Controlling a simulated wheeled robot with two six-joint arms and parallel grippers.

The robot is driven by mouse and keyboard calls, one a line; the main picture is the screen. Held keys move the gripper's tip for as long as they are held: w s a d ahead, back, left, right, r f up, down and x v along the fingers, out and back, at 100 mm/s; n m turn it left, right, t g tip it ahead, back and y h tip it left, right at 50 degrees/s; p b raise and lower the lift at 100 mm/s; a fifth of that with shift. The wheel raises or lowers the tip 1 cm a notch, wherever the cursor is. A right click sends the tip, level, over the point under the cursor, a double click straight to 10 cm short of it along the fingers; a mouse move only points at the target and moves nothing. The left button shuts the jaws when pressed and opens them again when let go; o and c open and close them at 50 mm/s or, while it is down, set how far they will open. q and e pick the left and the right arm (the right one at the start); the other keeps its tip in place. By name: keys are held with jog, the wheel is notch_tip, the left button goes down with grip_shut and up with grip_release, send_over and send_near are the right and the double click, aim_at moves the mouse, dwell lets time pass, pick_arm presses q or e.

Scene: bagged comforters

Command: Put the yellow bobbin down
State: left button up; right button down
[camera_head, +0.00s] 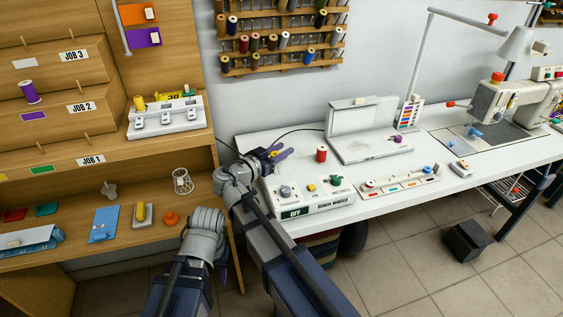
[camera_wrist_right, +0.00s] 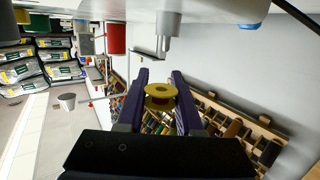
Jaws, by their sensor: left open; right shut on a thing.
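My right gripper (camera_head: 275,154) is over the left end of the white table, near its back edge. In the right wrist view its purple fingers (camera_wrist_right: 160,98) are shut on the yellow bobbin (camera_wrist_right: 158,90), a small yellow spool with a dark reddish middle. In the head view the bobbin (camera_head: 274,153) is only a small yellow spot between the fingers. My left gripper (camera_head: 222,273) is low in front of the wooden bench; it is open, and mostly hidden by its own arm.
A control box marked OFF (camera_head: 305,200) stands just in front of my right gripper. A red spool (camera_head: 321,154) stands to its right, beside a white stand (camera_head: 370,146). A bobbin tray (camera_head: 398,187) and a sewing machine (camera_head: 505,98) are further right. Thread racks (camera_head: 280,42) hang behind.

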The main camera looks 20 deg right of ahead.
aim_at(281, 167)
jog(key=shift+f+b, duration=0.95)
jog(key=shift+f, duration=0.45)
jog(key=shift+f+b, duration=0.7)
jog(key=c, duration=0.6)
grip_release()
jog(key=shift+o, duration=0.2)
jog(key=shift+r, duration=0.1)
jog(key=shift+r, duration=0.15)
